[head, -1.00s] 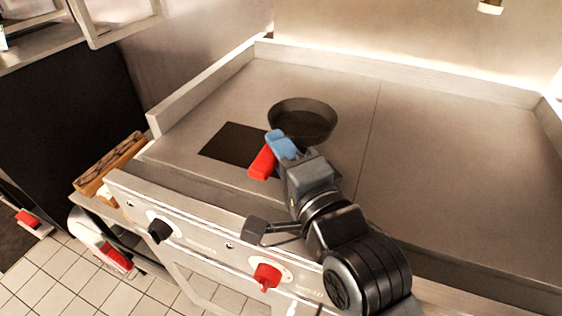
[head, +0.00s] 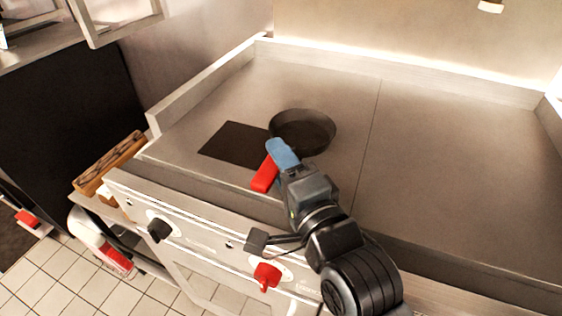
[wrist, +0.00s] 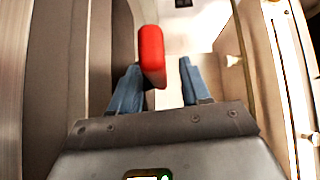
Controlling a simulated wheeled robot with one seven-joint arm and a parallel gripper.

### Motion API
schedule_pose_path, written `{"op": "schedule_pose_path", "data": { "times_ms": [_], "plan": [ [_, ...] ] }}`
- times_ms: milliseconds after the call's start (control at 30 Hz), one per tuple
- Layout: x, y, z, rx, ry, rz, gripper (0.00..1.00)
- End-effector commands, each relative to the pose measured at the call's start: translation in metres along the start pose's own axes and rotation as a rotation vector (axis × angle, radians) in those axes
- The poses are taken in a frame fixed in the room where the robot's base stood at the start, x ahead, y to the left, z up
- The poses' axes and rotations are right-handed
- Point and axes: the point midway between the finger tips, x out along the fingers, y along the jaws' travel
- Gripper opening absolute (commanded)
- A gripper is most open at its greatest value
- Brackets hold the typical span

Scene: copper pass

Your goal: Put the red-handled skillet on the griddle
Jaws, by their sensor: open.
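The dark round skillet (head: 303,132) appears to rest flat on the griddle's grey plate (head: 420,150), right of a dark square patch (head: 232,143). Its red handle (head: 265,176) points toward the front edge of the griddle. My gripper (head: 281,153) is at the handle, its blue fingers hiding part of it. In the wrist view, the fingers of my gripper (wrist: 157,85) are spread apart, with the red handle (wrist: 151,55) between their tips and a gap on the right side. The pan itself is not clear in the wrist view.
A raised rim (head: 205,88) runs along the griddle's left side and back. The front panel has a black knob (head: 159,229) and a red knob (head: 266,275). A wooden board (head: 110,163) lies at the left. The right half of the plate is bare.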

Motion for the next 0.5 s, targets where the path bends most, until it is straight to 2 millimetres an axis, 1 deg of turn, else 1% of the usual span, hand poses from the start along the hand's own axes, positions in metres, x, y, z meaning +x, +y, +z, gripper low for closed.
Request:
{"op": "schedule_pose_path", "data": {
  "times_ms": [233, 367, 500],
  "plan": [
    [-0.002, -0.003, 0.0, 0.0, 0.0, 0.0, 0.47],
    [-0.018, -0.001, 0.0, 0.001, 0.0, 0.002, 0.47],
    [-0.045, -0.001, 0.0, 0.0, 0.0, 0.003, 0.47]
  ]
}}
